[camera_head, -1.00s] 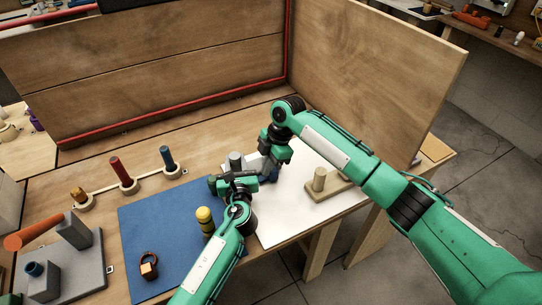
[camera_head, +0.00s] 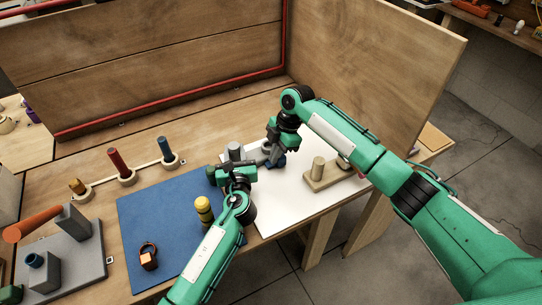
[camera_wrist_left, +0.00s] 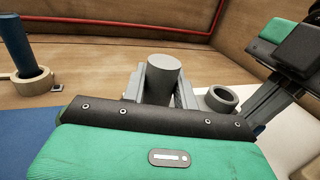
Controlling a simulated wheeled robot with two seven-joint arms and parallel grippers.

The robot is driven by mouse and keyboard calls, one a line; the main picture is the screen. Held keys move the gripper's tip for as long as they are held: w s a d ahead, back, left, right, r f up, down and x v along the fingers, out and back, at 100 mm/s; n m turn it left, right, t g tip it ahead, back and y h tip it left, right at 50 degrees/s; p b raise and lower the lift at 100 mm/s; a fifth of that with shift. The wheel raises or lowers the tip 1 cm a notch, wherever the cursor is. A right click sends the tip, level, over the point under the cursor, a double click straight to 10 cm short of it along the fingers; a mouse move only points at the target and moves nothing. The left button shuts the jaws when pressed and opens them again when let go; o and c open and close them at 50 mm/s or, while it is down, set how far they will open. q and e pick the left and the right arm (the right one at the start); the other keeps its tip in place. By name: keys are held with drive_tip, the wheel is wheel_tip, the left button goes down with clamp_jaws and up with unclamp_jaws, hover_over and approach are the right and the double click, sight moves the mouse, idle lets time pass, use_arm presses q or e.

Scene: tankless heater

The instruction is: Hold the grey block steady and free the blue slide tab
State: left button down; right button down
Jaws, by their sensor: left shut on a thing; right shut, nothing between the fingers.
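A grey ring-shaped part (camera_wrist_left: 220,98) is right of the cylinder.
A blue mat (camera_head: 150,215) holds a yellow cylinder (camera_head: 203,208) and an orange cube (camera_head: 148,260). A wooden base with a peg (camera_head: 318,168) sits on the white sheet (camera_head: 285,210) at right. Coloured pegs line the back left. Wooden walls close the back and right.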

use_arm(q)
drive_tip(key=shift+a+f, duration=0.2)
drive_tip(key=shift+a, duration=0.05)
use_arm(e)
drive_tip(key=shift+w+d, duration=0.1)
drive_tip(key=shift+d, duration=0.2)
use_arm(q)
drive_tip(key=shift+d, duration=0.1)
use_arm(e)
drive_tip(key=v, duration=1)
drive_tip(key=shift+a, duration=0.3)
use_arm(q)
drive_tip(key=c, duration=1)
unclamp_jaws()
drive_tip(key=shift+r, duration=0.1)
drive_tip(key=s, duration=0.8)
drive_tip(key=s+d, duration=0.1)
drive_tip(key=s, duration=0.3)
